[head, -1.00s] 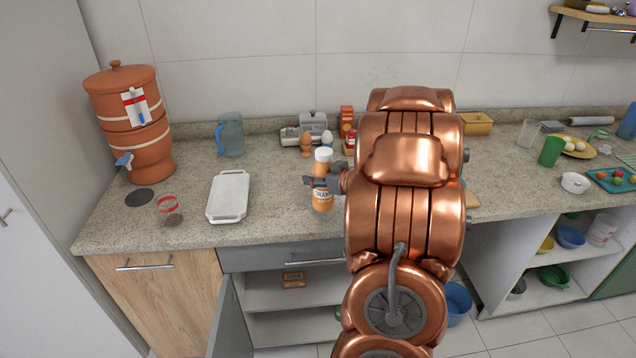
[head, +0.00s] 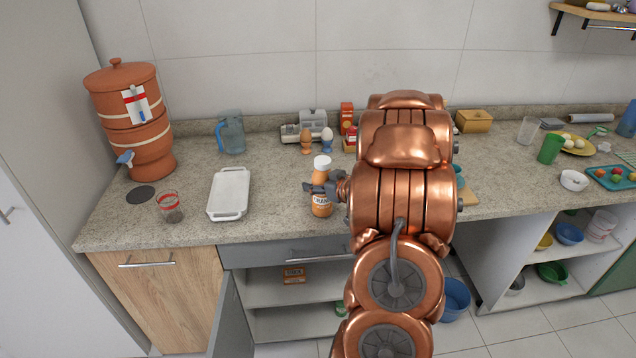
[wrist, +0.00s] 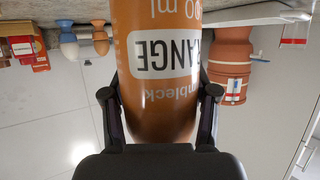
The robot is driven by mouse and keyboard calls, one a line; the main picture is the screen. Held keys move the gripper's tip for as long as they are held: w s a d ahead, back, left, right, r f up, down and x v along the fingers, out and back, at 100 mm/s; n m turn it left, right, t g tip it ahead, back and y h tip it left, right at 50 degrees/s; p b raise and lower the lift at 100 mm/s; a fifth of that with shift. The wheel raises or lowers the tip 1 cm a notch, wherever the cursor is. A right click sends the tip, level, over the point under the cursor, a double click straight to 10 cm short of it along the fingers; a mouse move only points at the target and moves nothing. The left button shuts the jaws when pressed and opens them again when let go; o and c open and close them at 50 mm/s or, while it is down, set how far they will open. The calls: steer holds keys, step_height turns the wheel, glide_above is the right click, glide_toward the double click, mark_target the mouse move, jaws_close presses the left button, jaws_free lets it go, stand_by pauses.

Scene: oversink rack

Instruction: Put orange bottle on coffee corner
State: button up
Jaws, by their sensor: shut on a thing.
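The orange bottle (head: 322,190) has a white cap and a white label with dark letters. It stands upright in the head view near the counter's front edge, right of the white tray. My gripper (head: 324,188) is shut around its middle from the right. In the wrist view, whose picture is upside down, the bottle (wrist: 155,75) fills the middle between the two dark fingers (wrist: 160,100). I cannot tell whether its base touches the counter (head: 283,205). Nothing in view is clearly marked as the coffee corner.
A white tray (head: 229,194), a red-rimmed glass (head: 170,208), a blue jug (head: 231,133) and a clay dispenser (head: 131,120) stand to the left. Egg cups with eggs (head: 306,142) and a red box (head: 346,118) are behind. A cabinet door (head: 230,315) hangs open below.

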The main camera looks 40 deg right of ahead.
steer(key=o, duration=1.6)
